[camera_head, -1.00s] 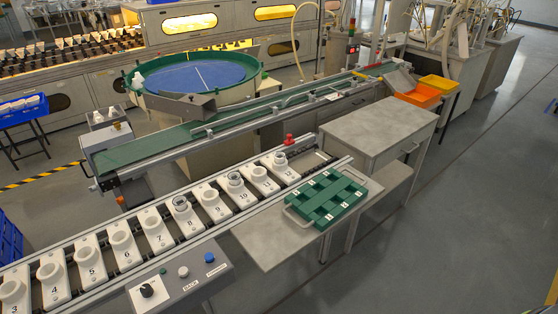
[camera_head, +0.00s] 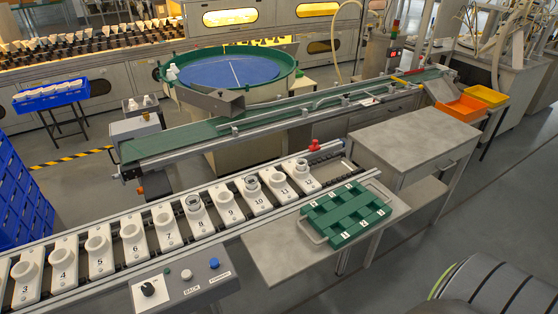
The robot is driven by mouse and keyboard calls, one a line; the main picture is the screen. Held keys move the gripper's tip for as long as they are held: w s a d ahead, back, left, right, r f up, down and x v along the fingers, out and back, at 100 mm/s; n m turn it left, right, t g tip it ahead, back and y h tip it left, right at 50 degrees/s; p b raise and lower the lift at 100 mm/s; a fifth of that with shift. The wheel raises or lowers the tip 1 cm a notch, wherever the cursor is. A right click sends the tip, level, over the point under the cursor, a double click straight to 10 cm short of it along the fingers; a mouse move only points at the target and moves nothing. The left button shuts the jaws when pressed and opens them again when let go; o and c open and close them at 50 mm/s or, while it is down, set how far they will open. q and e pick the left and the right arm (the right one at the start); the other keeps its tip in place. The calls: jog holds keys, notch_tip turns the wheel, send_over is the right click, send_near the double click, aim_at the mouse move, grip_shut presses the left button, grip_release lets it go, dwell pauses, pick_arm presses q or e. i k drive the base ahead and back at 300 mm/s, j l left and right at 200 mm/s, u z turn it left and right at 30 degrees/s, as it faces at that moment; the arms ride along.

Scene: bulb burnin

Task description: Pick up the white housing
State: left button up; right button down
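Several white pieces could be the white housing; I cannot tell which one is meant. White parts (camera_head: 172,71) sit at the left edge of the round green-rimmed blue bowl (camera_head: 235,72). Small white pieces (camera_head: 147,101) stand on a small grey stand left of the bowl. More white parts (camera_head: 50,91) lie in a blue crate (camera_head: 60,99) at the far left. Neither of my grippers is in view.
A green slatted tray (camera_head: 346,210) sits on a grey shelf at the rail's right end. A control box (camera_head: 182,285) stands in front. A green belt conveyor (camera_head: 190,138) runs behind, toward orange (camera_head: 465,108) and yellow (camera_head: 486,95) bins.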

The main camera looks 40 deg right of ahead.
aim_at(301, 163)
jog(key=l+u, duration=0.15)
jog(key=l, duration=0.65)
jog(key=l+u, duration=0.2)
jog(key=l, duration=0.6)
jog(key=k+l+u, duration=0.15)
jog(key=l, duration=0.65)
